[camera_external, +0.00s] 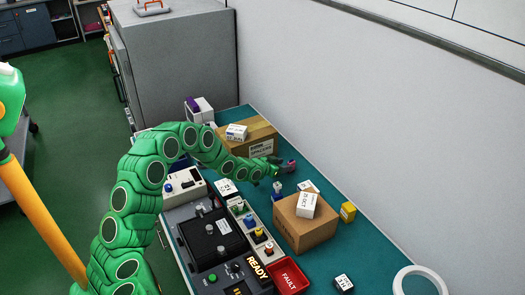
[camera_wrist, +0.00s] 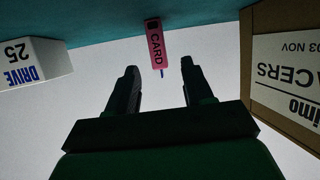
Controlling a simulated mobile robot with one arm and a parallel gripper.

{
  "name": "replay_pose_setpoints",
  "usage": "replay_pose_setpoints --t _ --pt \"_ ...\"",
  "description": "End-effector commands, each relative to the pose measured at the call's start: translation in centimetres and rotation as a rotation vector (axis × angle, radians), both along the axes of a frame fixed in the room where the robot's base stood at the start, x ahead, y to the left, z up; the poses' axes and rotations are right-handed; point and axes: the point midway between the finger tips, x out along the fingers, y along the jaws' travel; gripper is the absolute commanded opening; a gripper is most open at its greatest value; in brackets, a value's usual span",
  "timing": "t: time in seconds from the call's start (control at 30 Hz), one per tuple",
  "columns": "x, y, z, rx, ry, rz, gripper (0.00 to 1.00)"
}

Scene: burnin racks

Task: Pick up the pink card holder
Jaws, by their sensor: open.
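The pink card holder (camera_wrist: 157,45), marked CARD, shows upright in the picture at the top middle of the wrist view. Its upper end in that view meets the teal bench surface. My gripper (camera_wrist: 158,66) is open, with one dark finger on each side and nothing between them. The card holder lies just beyond the fingertips, roughly in line with the gap. In the external view my gripper (camera_external: 279,168) is low over the back part of the bench. A small pink patch at its tip looks like the card holder (camera_external: 291,163), partly hidden.
A white DRIVE 25 box (camera_wrist: 32,62) is left in the wrist view; a cardboard box (camera_wrist: 252,65) is close on the right. In the external view, another carton (camera_external: 303,232) stands in front of the gripper, with a yellow box (camera_external: 348,211) and red FAULT tray (camera_external: 289,278) nearby.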

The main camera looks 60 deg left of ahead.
Motion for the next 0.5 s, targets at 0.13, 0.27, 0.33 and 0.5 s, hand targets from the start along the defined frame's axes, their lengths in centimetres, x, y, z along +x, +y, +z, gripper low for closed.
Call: replay_pose_setpoints --t 0.13,0.27,0.33,0.5 --pt "1.3 0.1 -0.3 0.000 0.002 -0.002 0.51" --pt "2.7 0.5 -0.6 0.002 0.001 -0.001 0.51" --pt "3.3 0.6 -1.0 -0.001 0.002 -0.001 0.51" --pt "4.2 0.7 -1.4 -0.001 0.002 -0.001 0.51"
